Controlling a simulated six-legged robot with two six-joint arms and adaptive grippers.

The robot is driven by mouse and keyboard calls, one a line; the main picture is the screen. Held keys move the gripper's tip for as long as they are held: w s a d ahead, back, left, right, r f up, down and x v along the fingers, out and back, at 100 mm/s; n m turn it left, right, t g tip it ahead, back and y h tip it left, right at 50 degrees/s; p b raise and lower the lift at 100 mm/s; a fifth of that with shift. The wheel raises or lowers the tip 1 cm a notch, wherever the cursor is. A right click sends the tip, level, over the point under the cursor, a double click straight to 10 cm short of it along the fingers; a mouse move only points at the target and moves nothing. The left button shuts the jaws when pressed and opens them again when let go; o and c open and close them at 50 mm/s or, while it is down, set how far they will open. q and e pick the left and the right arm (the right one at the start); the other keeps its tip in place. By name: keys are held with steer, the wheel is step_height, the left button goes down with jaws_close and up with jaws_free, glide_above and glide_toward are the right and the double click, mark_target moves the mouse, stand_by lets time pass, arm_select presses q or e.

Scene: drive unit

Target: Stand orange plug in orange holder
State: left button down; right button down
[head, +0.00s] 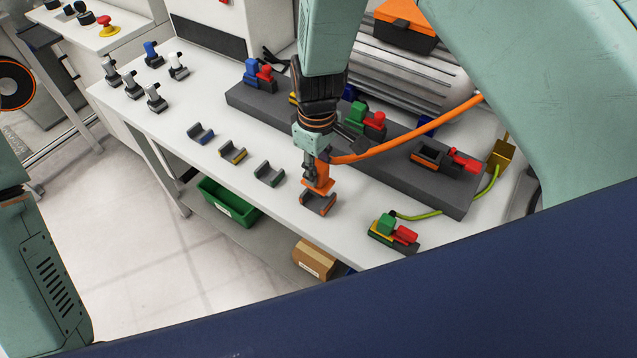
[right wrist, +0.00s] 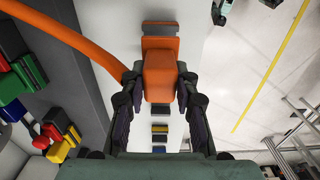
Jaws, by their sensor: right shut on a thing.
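The orange plug (head: 322,172) with its thick orange cable is held upright by my right gripper (head: 314,160), which points down. In the right wrist view the plug (right wrist: 160,76) sits between the two fingers of the gripper (right wrist: 160,88). The orange holder (head: 318,206), a dark grey cradle with orange on it, is on the white table directly below the plug in the head view. In the right wrist view the holder (right wrist: 160,30) shows just past the plug. I cannot tell whether plug and holder touch. My left gripper is out of view.
Holders marked blue (head: 200,134), yellow (head: 232,150) and green (head: 269,174) stand in a row leftward. A dark grey block (head: 290,116) with coloured connectors lies behind. A green and red connector (head: 393,232) with a yellow-green cable stands at the right front.

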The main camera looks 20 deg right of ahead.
steer(key=shift+f, duration=0.2)
steer(key=shift+f+b, duration=0.9)
steer(key=shift+f, duration=0.85)
steer(key=c, duration=0.9)
jaws_free()
steer(key=shift+f, duration=0.1)
steer(key=shift+c, duration=0.2)
